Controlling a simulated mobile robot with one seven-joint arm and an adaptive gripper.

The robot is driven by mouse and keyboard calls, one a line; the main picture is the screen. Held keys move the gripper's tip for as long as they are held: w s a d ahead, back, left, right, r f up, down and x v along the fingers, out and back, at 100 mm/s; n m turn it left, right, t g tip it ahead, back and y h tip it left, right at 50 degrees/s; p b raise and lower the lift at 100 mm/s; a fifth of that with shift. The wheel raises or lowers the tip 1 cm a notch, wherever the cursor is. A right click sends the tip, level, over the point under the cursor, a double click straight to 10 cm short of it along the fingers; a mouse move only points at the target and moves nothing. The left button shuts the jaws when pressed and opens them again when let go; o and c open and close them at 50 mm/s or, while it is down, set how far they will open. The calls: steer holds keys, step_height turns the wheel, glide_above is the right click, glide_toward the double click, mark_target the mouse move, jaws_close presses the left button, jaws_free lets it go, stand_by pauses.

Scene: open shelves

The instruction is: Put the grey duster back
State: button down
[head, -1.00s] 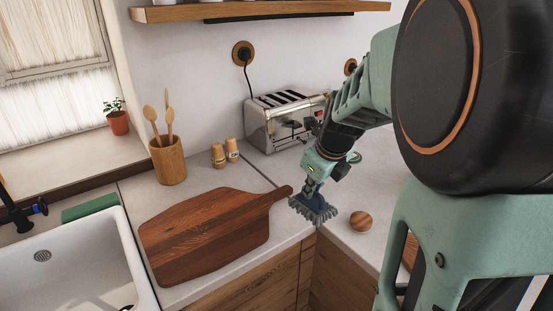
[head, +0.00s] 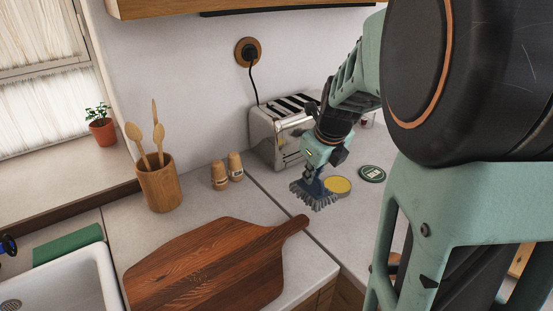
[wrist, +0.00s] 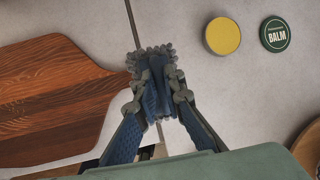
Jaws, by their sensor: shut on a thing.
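The grey duster (head: 317,197) has a fluffy grey head and hangs below my gripper (head: 315,177), just above the counter near the cutting board's handle. My gripper is shut on the duster. In the wrist view, the fingers of my gripper (wrist: 156,92) close around its blue upper part, and the duster's grey head (wrist: 150,52) shows beyond them, over the counter seam beside the board. Part of the duster is hidden by the fingers.
A wooden cutting board (head: 215,270) lies left. An open yellow tin (head: 338,185) and a green balm lid (head: 372,174) lie right of the duster. A toaster (head: 275,135), two shakers (head: 220,176) and a utensil pot (head: 158,185) stand behind. A sink (head: 75,280) is at left.

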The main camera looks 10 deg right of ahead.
steer(key=shift+w+d+f, duration=0.45)
steer(key=shift+w+f, duration=1.65)
steer(key=shift+w, duration=0.05)
steer(key=shift+w+d+f, duration=0.5)
steer(key=shift+w+f, duration=1.65)
steer(key=shift+w+d+f, duration=0.45)
steer(key=shift+w+f, duration=1.65)
steer(key=shift+w, duration=0.05)
steer(key=shift+f, duration=0.1)
steer(key=c, duration=2)
jaws_free()
steer(key=shift+c, duration=0.2)
